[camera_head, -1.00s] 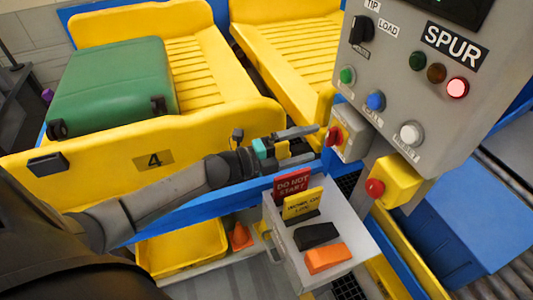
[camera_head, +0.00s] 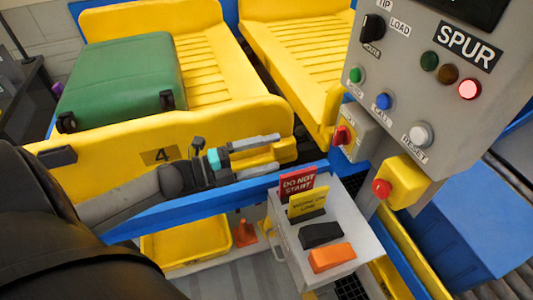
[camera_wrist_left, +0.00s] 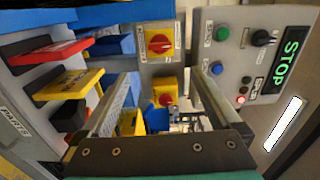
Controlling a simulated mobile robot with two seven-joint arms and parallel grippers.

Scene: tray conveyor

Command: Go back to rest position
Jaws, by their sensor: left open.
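My left gripper (camera_head: 277,154) is open and empty, its two pale fingers pointing right in the head view. It hovers in front of the yellow tray marked 4, left of the control panel (camera_head: 432,80); whether it touches the tray's edge I cannot tell. The left wrist view also shows the open gripper (camera_wrist_left: 165,78), with nothing held between its fingers. Beyond the fingers are a yellow box with a red button (camera_wrist_left: 166,92) and a red rotary switch (camera_wrist_left: 160,44). My right gripper is not in view.
A green suitcase (camera_head: 120,82) lies on the yellow tray (camera_head: 225,118). Below the gripper, a grey sign box (camera_head: 290,250) holds red and yellow signs plus black and orange blocks. A blue rail (camera_head: 190,207) runs under my arm. A yellow bin (camera_head: 190,240) and orange cone (camera_head: 245,233) sit lower.

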